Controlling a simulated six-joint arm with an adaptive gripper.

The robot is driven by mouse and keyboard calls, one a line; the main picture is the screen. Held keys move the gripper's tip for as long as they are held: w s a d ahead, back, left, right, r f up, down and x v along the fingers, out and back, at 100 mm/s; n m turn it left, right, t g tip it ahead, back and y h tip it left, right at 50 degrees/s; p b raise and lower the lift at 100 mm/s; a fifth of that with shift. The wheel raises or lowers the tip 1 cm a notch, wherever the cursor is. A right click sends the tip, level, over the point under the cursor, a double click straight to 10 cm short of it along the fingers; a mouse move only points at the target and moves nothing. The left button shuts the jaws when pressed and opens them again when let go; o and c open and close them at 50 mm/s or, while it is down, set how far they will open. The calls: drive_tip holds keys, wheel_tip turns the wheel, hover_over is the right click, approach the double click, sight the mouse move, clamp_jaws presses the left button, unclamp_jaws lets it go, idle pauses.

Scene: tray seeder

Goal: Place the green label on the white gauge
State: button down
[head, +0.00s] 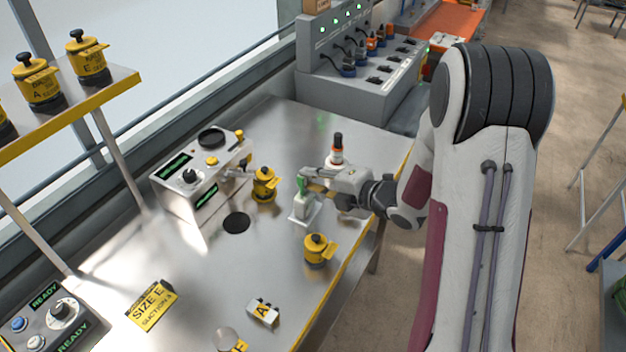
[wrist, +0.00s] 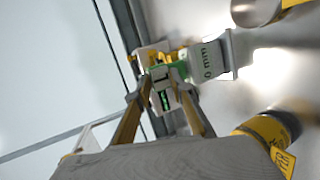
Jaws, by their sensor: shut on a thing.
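My gripper (head: 306,186) is shut on the green label (head: 302,187), a small upright green piece at its fingertips over the table. In the wrist view my gripper (wrist: 160,83) has the green label (wrist: 178,68) between its two fingertips. The white gauge (head: 303,210) stands on the table directly below the label in the head view. In the wrist view the white gauge (wrist: 209,61), marked "0 mm", is close beside the label. I cannot tell whether label and gauge touch. My fingers partly hide the label.
Yellow-and-black canisters stand left (head: 264,184) and in front (head: 317,249) of the gauge. A control box (head: 190,176) is at left, near a dark round hole (head: 236,222).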

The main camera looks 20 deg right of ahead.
drive_tip(key=c, duration=1.8)
unclamp_jaws()
drive_tip(key=shift+o, duration=0.2)
drive_tip(key=shift+s+d+r, duration=0.1)
drive_tip(key=v, duration=1.1)
drive_tip(key=shift+s+d+r, duration=0.15)
drive_tip(key=shift+s+r, duration=0.05)
drive_tip(key=shift+s, duration=0.05)
drive_tip(key=shift+w, duration=0.1)
